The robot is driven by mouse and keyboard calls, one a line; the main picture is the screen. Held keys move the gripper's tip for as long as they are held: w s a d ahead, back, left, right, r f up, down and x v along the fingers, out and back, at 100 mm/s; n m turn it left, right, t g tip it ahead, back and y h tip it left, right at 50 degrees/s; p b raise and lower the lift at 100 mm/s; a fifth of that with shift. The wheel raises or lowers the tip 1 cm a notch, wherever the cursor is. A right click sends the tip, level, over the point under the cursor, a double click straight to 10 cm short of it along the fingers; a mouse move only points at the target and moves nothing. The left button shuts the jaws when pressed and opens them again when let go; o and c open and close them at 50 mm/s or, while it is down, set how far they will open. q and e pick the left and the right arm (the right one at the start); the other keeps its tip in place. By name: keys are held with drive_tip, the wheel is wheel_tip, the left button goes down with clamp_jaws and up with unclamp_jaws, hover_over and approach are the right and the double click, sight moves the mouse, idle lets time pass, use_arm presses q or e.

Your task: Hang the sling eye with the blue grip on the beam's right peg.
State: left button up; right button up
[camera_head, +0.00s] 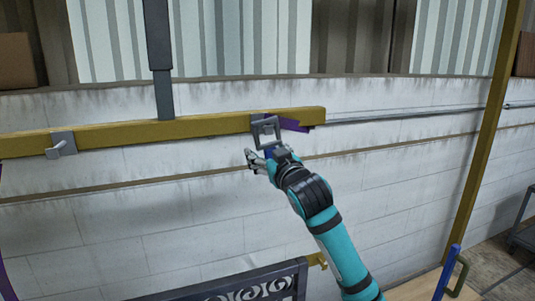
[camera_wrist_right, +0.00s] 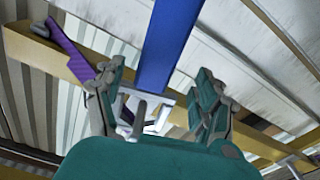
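The yellow beam (camera_head: 190,130) spans the head view from the left to the middle. The grey sling eye (camera_head: 265,131), a square frame, is at the beam's right end, against its front. The right peg is hidden or too small to tell from the eye. The blue grip (camera_head: 268,153) shows below the eye; it is a broad blue bar (camera_wrist_right: 165,45) in the wrist view. A purple strap (camera_head: 294,124) runs from behind the eye to the right. My right gripper (camera_head: 264,160) is just below the eye, its fingers apart on either side of the blue grip with gaps visible.
A left peg bracket (camera_head: 62,146) is on the beam, which hangs from a grey post (camera_head: 160,60). A dark ornate panel (camera_head: 245,289) stands low in front. A yellow upright (camera_head: 486,130) and a blue bar (camera_head: 447,272) are at right. A white block wall is behind.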

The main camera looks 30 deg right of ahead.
drive_tip(key=shift+s, duration=0.1)
drive_tip(key=v, duration=1.1)
drive_tip(key=shift+s, duration=0.4)
